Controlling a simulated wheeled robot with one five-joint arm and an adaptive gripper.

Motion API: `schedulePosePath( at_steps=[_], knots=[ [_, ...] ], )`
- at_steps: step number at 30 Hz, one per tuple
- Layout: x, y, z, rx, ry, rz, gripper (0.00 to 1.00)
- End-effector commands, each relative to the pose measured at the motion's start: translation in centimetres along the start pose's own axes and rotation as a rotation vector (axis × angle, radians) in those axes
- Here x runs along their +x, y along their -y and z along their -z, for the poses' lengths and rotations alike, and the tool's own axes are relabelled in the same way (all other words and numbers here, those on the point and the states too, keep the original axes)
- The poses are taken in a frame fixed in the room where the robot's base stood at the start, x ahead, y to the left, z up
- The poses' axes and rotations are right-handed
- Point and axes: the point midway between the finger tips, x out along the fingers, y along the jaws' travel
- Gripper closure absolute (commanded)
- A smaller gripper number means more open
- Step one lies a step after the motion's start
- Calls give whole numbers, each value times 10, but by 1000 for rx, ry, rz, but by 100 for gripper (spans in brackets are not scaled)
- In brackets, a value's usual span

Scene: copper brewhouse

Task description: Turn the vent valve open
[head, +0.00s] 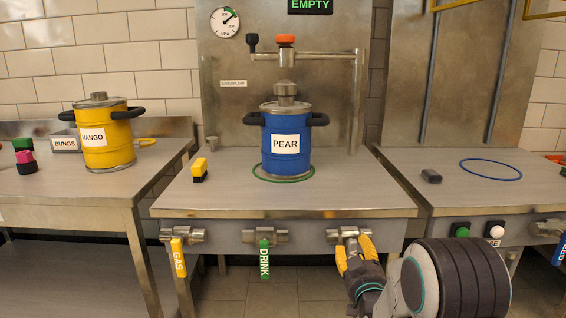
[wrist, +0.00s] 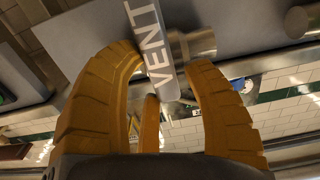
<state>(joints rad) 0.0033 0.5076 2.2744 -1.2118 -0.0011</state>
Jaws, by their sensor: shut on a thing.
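The vent valve (head: 343,235) is the rightmost of the valves along the front edge of the middle bench. Its grey handle (wrist: 152,48), lettered VENT, shows in the wrist view between my yellow fingers. My gripper (head: 354,252) is at this valve in the head view, and in the wrist view (wrist: 158,88) its fingers are shut on the handle. In the head view my fingers hide most of the handle, so its angle is hard to tell there. The metal valve body (wrist: 195,45) is just beyond the fingers.
The GAS valve handle (head: 178,258) and DRINK valve handle (head: 264,260) hang down to the left. A blue PEAR keg (head: 285,160) stands on the middle bench inside a green ring. A pressure gauge (head: 224,22) and an EMPTY sign (head: 310,5) are above. Push buttons (head: 461,230) are to the right.

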Motion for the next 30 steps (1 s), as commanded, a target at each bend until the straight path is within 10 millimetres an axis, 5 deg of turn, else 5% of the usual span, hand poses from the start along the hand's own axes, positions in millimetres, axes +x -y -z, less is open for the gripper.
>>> schedulePosePath(
  at_steps=[3,6,26,27,30],
  knots=[
    [0,5,0,3,0,9,54],
    [0,5,0,3,1,9,60],
    [0,8,-3,4,5,14,60],
    [0,8,-3,4,5,14,51],
    [-1,8,-3,4,7,14,60]
  ],
)
